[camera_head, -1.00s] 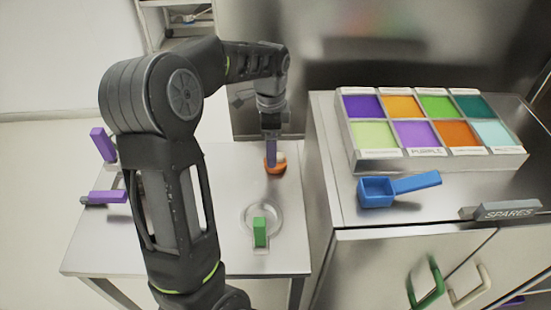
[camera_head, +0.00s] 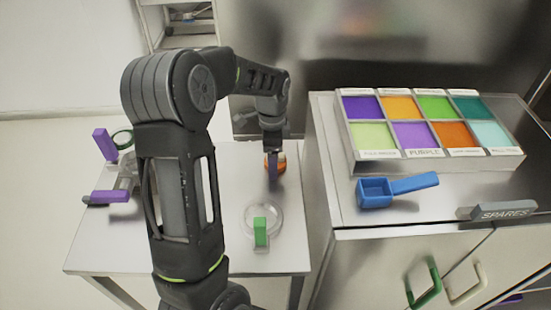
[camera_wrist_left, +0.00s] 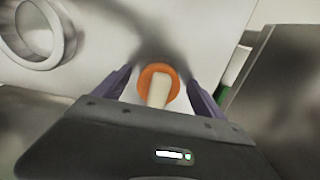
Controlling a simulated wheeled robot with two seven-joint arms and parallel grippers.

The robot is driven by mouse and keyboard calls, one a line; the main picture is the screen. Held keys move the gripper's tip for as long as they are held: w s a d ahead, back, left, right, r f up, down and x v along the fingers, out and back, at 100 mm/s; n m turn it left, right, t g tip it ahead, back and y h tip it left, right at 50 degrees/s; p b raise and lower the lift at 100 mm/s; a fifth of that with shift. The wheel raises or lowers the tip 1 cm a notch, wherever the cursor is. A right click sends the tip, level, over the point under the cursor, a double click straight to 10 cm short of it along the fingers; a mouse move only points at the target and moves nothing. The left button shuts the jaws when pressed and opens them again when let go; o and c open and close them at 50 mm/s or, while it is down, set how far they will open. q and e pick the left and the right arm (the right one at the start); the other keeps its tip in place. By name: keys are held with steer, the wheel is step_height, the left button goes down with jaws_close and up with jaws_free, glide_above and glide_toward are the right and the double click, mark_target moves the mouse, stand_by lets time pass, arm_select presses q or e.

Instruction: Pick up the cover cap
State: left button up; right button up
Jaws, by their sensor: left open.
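A small round orange piece (camera_head: 281,160) with a cream stub stands on the metal table near its back right; it looks like the cover cap. In the left wrist view the orange piece (camera_wrist_left: 147,75) lies between two purple fingers, with the cream stub pointing at the camera. My left gripper (camera_head: 273,179) is open and points down, its fingers partly hiding the orange piece in the head view. I see a gap beside each finger, and cannot tell the exact height. My right gripper is out of view.
A round metal dish (camera_head: 279,221) with a green handle (camera_head: 260,231) sits nearer on the table (camera_head: 240,263). Purple-handled items (camera_head: 108,197) lie at left. To the right a cabinet carries a coloured tray (camera_head: 440,165) and a blue scoop (camera_head: 374,191).

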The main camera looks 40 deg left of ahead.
arm_select(q)
steer(key=c, duration=1.3)
steer(key=shift+r, duration=0.2)
step_height(320, 180, up, 10)
steer(key=shift+f+b, duration=0.15)
steer(key=shift+b, duration=0.45)
